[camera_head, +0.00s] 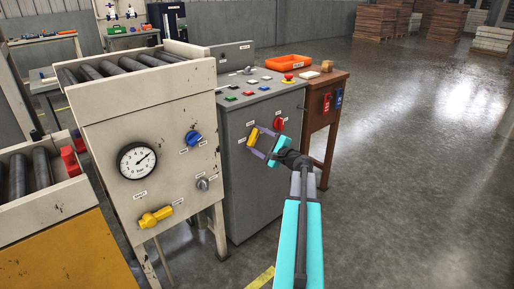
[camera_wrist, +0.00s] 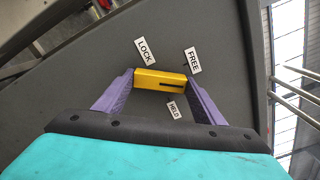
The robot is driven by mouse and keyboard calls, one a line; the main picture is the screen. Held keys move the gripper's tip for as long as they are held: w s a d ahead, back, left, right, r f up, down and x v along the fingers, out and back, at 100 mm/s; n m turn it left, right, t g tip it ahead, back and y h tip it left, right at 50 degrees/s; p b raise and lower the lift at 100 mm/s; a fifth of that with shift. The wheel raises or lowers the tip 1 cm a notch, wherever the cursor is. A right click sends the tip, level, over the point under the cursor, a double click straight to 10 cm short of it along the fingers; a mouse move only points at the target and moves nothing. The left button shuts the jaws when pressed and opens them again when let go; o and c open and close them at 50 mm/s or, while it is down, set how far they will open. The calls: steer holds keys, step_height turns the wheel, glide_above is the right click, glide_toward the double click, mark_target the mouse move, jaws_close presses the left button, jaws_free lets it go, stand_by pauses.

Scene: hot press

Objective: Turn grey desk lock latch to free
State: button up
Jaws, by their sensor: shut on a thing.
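The grey desk (camera_head: 262,165) stands in the middle of the head view, with a yellow latch (camera_head: 252,137) on its front panel. In the wrist view, the yellow latch (camera_wrist: 160,79) is a short bar with a dark slot toward its right end. My gripper (camera_head: 263,142) is at the panel, its purple fingers closed on the two ends of the latch. The LOCK label (camera_wrist: 145,51) is above the latch's left part, the FREE label (camera_wrist: 193,60) above its right end, and the HELD label (camera_wrist: 173,110) below it. I cannot tell which label the latch points to.
A red knob (camera_head: 279,124) sits close to my gripper on the same panel. Left is a cream press (camera_head: 150,110) with a gauge, blue knob and yellow handle. Right is a brown cabinet (camera_head: 325,100) with an orange tray (camera_head: 288,62).

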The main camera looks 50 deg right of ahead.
steer(key=n+b, duration=0.2)
steer(key=b, duration=0.1)
steer(key=n+b, duration=0.1)
steer(key=shift+f+n+b, duration=0.25)
steer(key=shift+n+b, duration=0.1)
steer(key=shift+n, duration=0.05)
steer(key=n+b, duration=0.2)
steer(key=b, duration=0.1)
steer(key=shift+a+r+n, duration=0.1)
steer(key=shift+r+n, duration=0.05)
steer(key=shift+n, duration=0.25)
steer(key=shift+r, duration=0.1)
steer(key=o, duration=1.1)
steer(key=shift+c, duration=0.2)
steer(key=s+a+p, duration=0.1)
steer(key=s+p, duration=0.2)
steer(key=s, duration=1)
steer(key=shift+s, duration=0.4)
